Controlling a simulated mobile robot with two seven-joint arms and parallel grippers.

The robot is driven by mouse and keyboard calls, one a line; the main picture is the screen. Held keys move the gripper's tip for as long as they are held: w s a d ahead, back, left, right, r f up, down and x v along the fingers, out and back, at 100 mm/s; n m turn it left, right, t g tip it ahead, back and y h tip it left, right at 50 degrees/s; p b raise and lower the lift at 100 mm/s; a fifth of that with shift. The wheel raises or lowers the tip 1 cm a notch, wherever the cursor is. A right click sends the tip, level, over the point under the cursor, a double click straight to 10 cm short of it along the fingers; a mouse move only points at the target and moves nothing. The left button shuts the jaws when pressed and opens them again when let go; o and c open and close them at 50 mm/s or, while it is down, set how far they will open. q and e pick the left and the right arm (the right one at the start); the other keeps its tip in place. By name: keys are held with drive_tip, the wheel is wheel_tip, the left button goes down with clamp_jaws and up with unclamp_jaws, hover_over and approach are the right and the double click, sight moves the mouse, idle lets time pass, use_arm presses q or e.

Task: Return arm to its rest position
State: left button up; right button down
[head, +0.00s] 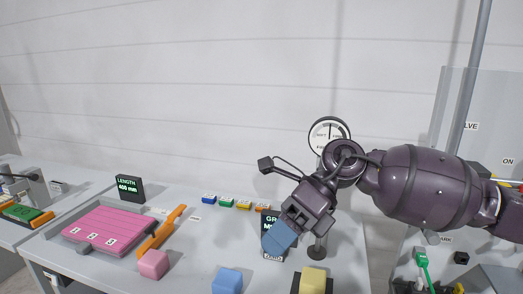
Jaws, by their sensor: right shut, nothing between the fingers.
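My right arm comes in from the right and its dark purple gripper (279,238) points down and to the left over the table. My left gripper is not in view.
The grey table (200,262) holds a pink board (103,231) marked 1, 2, 3, an orange tool (161,232), and pink (153,264), blue (227,281) and yellow (313,280) blocks. A LENGTH display (130,188) and small coloured blocks (226,202) stand behind. A gauge (329,133) is beside my arm.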

drive_tip(key=a+f+m+y, duration=0.25)
drive_tip(key=m+y, duration=0.35)
drive_tip(key=y, duration=0.3)
drive_tip(key=w+d+f+m+t+h, duration=0.1)
drive_tip(key=d+f+m+t+h, duration=0.2)
drive_tip(key=d+f+m+t, duration=0.45)
drive_tip(key=w+d+f+m+t+h, duration=0.2)
drive_tip(key=f+m+t, duration=0.2)
drive_tip(key=m+t, duration=0.7)
drive_tip(key=w+d+f+m+t+h, duration=0.1)
drive_tip(key=d+f+m+t+h, duration=0.4)
drive_tip(key=m, duration=0.7)
drive_tip(key=s+d+f+m+g+h, duration=0.3)
drive_tip(key=s+d+f+m, duration=0.3)
drive_tip(key=f, duration=0.5)
drive_tip(key=s+d+f+m+g+h, duration=0.3)
drive_tip(key=s+d+f+m+h, duration=0.2)
drive_tip(key=s+f, duration=0.5)
drive_tip(key=shift+s+d+f+m+b, duration=0.4)
drive_tip(key=shift+d+f+m, duration=0.25)
drive_tip(key=shift+d+f, duration=0.45)
